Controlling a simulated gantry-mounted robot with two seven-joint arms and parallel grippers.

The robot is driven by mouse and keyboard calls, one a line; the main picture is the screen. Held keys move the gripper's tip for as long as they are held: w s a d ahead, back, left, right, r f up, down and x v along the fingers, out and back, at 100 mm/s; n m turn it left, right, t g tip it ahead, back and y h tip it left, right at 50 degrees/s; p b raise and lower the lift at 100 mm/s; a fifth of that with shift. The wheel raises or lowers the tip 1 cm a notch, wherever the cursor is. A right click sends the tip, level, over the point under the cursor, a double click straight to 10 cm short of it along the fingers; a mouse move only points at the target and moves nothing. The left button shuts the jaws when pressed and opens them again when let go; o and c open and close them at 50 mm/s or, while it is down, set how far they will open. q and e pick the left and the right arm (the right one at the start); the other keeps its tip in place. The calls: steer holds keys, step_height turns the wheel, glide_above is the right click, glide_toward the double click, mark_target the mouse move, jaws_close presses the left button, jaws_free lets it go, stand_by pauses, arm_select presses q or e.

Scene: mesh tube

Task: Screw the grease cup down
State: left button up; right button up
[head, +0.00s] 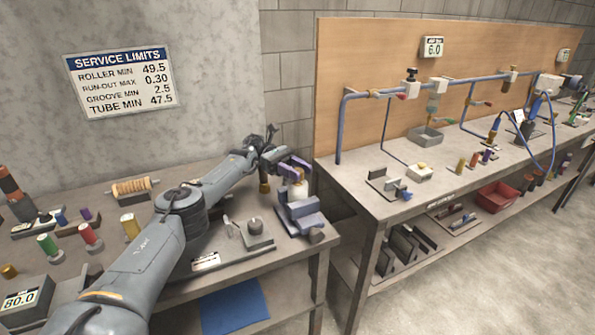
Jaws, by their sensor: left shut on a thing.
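The cup is at the top of a pale upright part (298,190) held in a grey-purple block fixture (300,212). I cannot tell how far the cup is seated on that part. A short brass cylinder (264,184) shows just below the gripper's wrist. My right gripper is not in view.
A grey plate with a round dark part (255,228) lies just left of the fixture. A wound spool (132,188) and several coloured cylinders stand farther left on the bench. A second bench (360,190) with blue piping is at right, across a gap.

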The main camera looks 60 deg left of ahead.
mark_target(300, 170)
arm_select(q)
steer(key=o, duration=0.9)
steer(key=shift+o, duration=0.2)
steer(key=shift+r, duration=0.6)
steer(key=r, duration=0.1)
steer(key=r+p, duration=0.1)
steer(key=r, duration=0.1)
steer(key=shift+w+d+r+p, duration=0.1)
steer(key=shift+d+r+p, duration=0.1)
steer(key=shift+d+p, duration=0.15)
steer(key=w+d+r+p, duration=0.3)
steer(key=d+r, duration=0.3)
steer(key=d, duration=0.4)
steer(key=shift+w+d+r+p, duration=0.2)
steer(key=shift+d+p, duration=0.05)
steer(key=shift+p, duration=0.1)
